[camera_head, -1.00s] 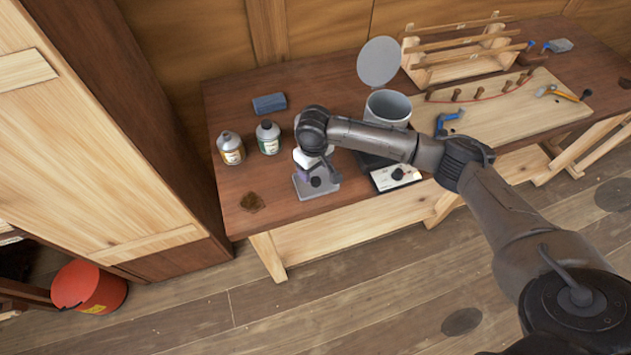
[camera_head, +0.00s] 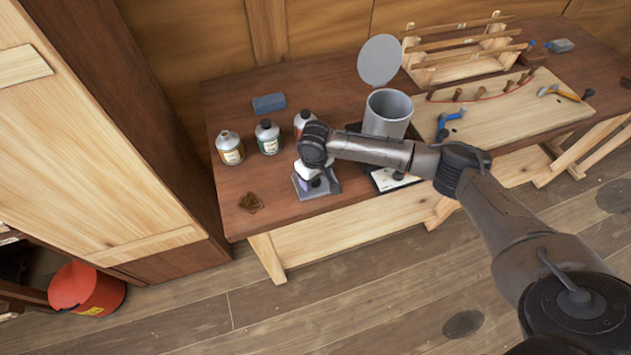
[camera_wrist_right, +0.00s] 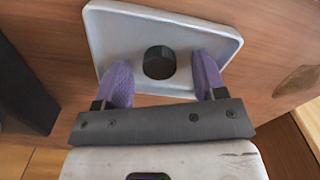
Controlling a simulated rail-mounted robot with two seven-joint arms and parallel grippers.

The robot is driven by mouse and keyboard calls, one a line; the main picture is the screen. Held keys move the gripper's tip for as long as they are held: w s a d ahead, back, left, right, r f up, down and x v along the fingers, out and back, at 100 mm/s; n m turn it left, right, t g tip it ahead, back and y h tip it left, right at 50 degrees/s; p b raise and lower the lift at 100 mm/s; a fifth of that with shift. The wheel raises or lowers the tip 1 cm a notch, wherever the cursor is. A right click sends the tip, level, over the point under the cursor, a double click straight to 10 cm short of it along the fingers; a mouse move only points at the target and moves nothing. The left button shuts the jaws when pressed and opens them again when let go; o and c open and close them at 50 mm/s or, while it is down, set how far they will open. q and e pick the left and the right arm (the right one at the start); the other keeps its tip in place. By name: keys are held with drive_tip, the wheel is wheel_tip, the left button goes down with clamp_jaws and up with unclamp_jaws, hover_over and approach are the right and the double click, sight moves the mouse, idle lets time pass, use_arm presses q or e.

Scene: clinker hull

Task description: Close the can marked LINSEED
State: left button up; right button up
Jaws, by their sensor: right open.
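Several cans are not seen; three stand in a row on the bench in the head view: a yellow-labelled can (camera_head: 230,150), a green-labelled can (camera_head: 269,140) and a red-labelled can (camera_head: 303,120), partly behind my right arm. Their lettering is too small to read. The green and red cans have dark tops; the yellow can's top looks paler. A black screw cap (camera_wrist_right: 159,62) lies in a shallow grey tray (camera_wrist_right: 112,32). My right gripper (camera_wrist_right: 164,76) is open over the tray, its purple fingers apart on either side of the cap. It also shows in the head view (camera_head: 316,184).
A blue block (camera_head: 269,103) lies behind the cans and a brown stain (camera_head: 250,203) in front. A wooden rack (camera_head: 460,58) and board (camera_head: 500,118) fill the right.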

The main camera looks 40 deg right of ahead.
sight(318, 180)
idle(0.3)
drive_tip(key=c, duration=1)
drive_tip(key=shift+r, duration=0.1)
drive_tip(key=shift+r, duration=0.55)
drive_tip(key=r, duration=0.1)
drive_tip(key=r+p, duration=0.1)
drive_tip(key=r, duration=0.1)
drive_tip(key=shift+s+d+r, duration=0.25)
drive_tip(key=shift+s, duration=0.1)
drive_tip(key=s+d+r, duration=0.1)
drive_tip(key=s+r, duration=0.1)
drive_tip(key=s, duration=0.1)
drive_tip(key=s+d+r+p, duration=0.1)
drive_tip(key=s+d+r, duration=0.1)
drive_tip(key=s, duration=0.1)
drive_tip(key=s+d+r+p, duration=0.1)
drive_tip(key=s+d+r, duration=0.1)
drive_tip(key=s, duration=0.1)
drive_tip(key=shift+s+r, duration=0.1)
drive_tip(key=shift+s, duration=0.15)
